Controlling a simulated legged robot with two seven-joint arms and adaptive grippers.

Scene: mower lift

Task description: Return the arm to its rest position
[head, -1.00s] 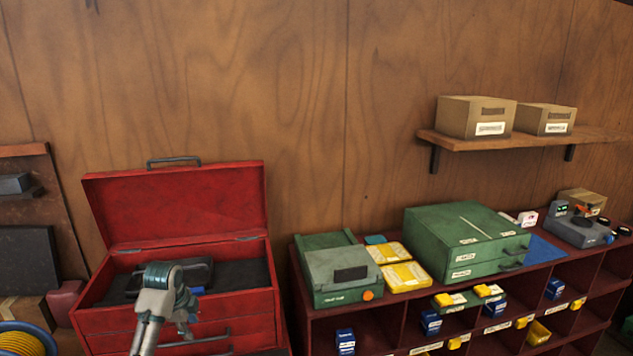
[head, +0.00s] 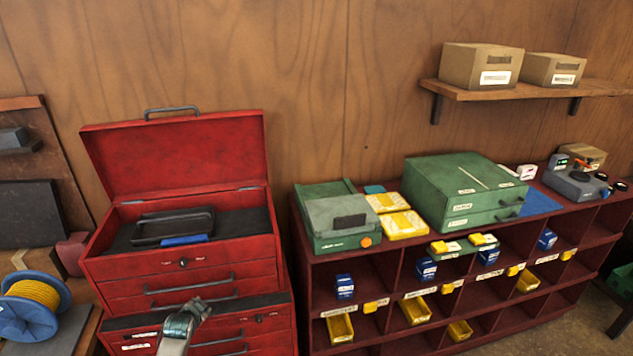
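One of my arms (head: 178,328) shows at the bottom of the head view, in front of the red toolbox (head: 190,283). Its grey and teal end is low, near the toolbox's lower drawers. Which arm it is and the state of its fingers cannot be made out. The toolbox lid is open. A black tray (head: 172,227) and a blue-handled item (head: 185,240) lie in its top compartment. The other arm does not show.
A dark red cubby shelf (head: 385,272) stands on the right with green cases (head: 462,190) and yellow boxes (head: 403,224) on top. A wall shelf (head: 535,90) holds two cardboard boxes. A blue spool (head: 32,308) with yellow cord sits at left.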

